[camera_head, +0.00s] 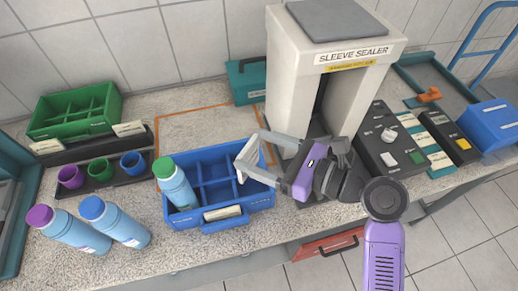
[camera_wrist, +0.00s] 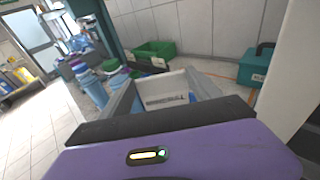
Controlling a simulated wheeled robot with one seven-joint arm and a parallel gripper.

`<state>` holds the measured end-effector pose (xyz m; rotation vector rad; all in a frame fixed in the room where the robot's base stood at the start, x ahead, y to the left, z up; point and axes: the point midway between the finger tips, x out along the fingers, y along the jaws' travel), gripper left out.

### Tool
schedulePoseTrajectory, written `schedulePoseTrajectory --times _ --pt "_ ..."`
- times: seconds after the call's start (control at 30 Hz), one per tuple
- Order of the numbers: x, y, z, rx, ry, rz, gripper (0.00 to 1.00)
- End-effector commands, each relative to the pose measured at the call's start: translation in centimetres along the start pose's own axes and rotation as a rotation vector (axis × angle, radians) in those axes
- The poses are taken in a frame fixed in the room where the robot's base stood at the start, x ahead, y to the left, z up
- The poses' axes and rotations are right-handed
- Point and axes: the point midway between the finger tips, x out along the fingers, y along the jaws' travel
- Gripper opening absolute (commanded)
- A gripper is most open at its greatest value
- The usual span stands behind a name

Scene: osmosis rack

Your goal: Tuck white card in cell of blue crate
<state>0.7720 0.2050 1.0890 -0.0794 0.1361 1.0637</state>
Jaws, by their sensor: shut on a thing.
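The white card (camera_wrist: 170,92) is held upright between the fingers of my gripper (camera_head: 246,160), with dark print on its face in the wrist view. In the head view it shows only as a pale strip at the fingertips. The blue crate (camera_head: 262,202) stands on the counter, split into several cells. My gripper is shut on the card at the crate's right side, over or beside the right-hand cells; I cannot tell whether the card's lower edge is inside a cell. A blue bottle with a green cap (camera_head: 176,184) leans in the crate's left part.
The sleeve sealer (camera_head: 294,80) stands close behind my gripper. Bottles with purple (camera_head: 68,228) and blue caps (camera_head: 115,222) stand left of the crate. Small cups (camera_head: 101,170) and a green crate (camera_head: 76,112) are farther left. A teal box (camera_head: 247,82) stands behind.

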Motion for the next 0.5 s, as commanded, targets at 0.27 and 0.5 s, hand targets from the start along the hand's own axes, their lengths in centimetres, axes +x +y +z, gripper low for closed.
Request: schedulePoseTrajectory --times 0.27,0.5 --pt "0.2 0.0 -1.4 -0.001 0.0 0.0 0.14" --pt "0.4 0.0 -2.4 -0.001 0.0 0.0 0.14"
